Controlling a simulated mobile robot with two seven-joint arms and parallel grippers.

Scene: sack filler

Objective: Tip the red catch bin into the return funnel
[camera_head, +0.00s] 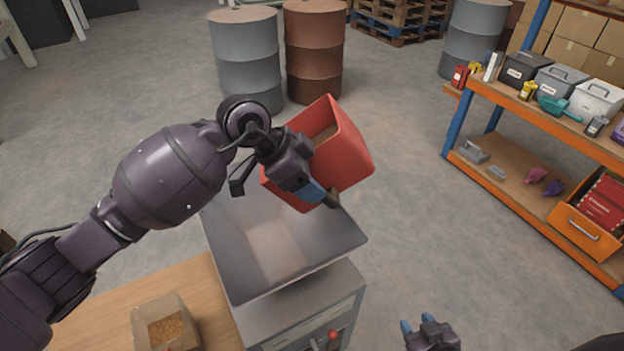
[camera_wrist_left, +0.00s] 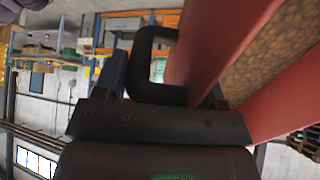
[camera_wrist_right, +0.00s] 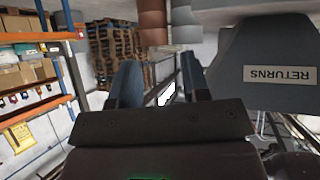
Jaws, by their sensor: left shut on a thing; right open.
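The red catch bin (camera_head: 345,158) is held in the air above the far part of the return funnel, tilted, with brown grainy material inside it. My left gripper (camera_head: 318,194) is shut on the bin's dark handle (camera_wrist_left: 155,95). The left wrist view shows the red wall and the grains (camera_wrist_left: 275,70) close up. The return funnel (camera_head: 330,237) is a grey metal hopper with a wide open top; no grains show on its visible inner faces. Its RETURNS label (camera_wrist_right: 277,75) shows in the right wrist view. My right gripper (camera_head: 417,326) is open and empty, right of the funnel's cabinet.
A grey drum (camera_head: 247,60) and a rusty drum (camera_head: 314,50) stand behind. A shelf rack (camera_head: 520,185) with boxes is at right. Open floor lies between the funnel and rack.

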